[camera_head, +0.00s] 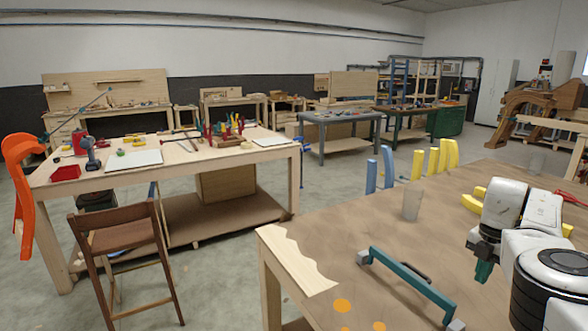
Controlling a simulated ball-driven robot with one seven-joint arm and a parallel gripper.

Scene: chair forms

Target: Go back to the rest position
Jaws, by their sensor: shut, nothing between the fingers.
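My gripper (484,270) is at the right of the view, at the end of my white and black arm, above the near workbench (345,222). Its teal fingers point down and look closed, with nothing seen between them. A long teal bar (412,285) with pale end blocks lies on the bench to the left of and below the gripper, apart from it. A small dark curved piece (415,270) lies next to the bar.
A whitish cup (412,204) stands behind the bar. Blue (387,167) and yellow (433,160) curved pieces stand at the bench's far edge. A wavy pale board (292,258) lies at the left corner. A brown chair (122,240) stands by another workbench (150,177).

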